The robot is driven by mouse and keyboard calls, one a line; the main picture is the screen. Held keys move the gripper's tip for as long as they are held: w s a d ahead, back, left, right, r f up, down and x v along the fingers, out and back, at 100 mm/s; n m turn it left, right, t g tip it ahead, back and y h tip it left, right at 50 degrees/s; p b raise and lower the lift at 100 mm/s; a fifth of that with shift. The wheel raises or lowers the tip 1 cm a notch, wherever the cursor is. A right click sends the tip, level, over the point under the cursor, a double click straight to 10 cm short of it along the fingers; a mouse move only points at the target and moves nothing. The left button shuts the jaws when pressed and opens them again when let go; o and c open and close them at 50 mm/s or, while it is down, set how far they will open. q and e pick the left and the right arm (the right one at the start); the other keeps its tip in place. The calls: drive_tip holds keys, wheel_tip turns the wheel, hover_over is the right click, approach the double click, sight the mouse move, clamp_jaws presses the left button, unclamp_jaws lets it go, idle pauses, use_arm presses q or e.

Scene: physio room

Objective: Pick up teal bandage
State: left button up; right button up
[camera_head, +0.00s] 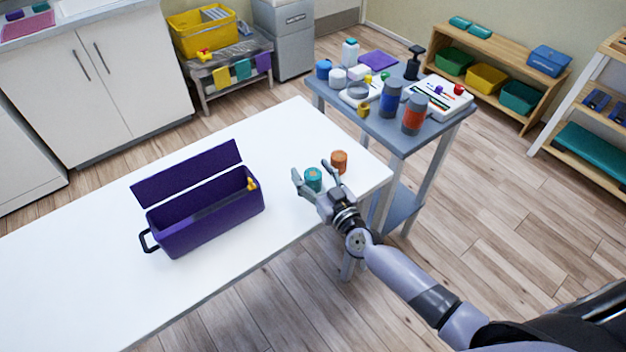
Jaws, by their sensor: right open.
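The teal bandage (313,178) is a small roll standing on the white table near its right end. My right gripper (311,174) is open, with one finger on the left side of the roll and the other towards its right. The fingers look apart from the roll, though I cannot tell the exact gap. The lower part of the roll is partly hidden by the gripper. My left gripper is not in view.
An orange roll (339,161) stands just right of the gripper's right finger. An open purple box (208,222) sits left on the white table (95,290). A grey side table (425,140) with bottles stands behind right. The table's middle is clear.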

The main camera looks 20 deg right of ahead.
drive_tip(key=shift+c, duration=0.5)
drive_tip(key=c, duration=1.1)
drive_tip(key=shift+c, duration=0.3)
drive_tip(key=shift+r, duration=0.15)
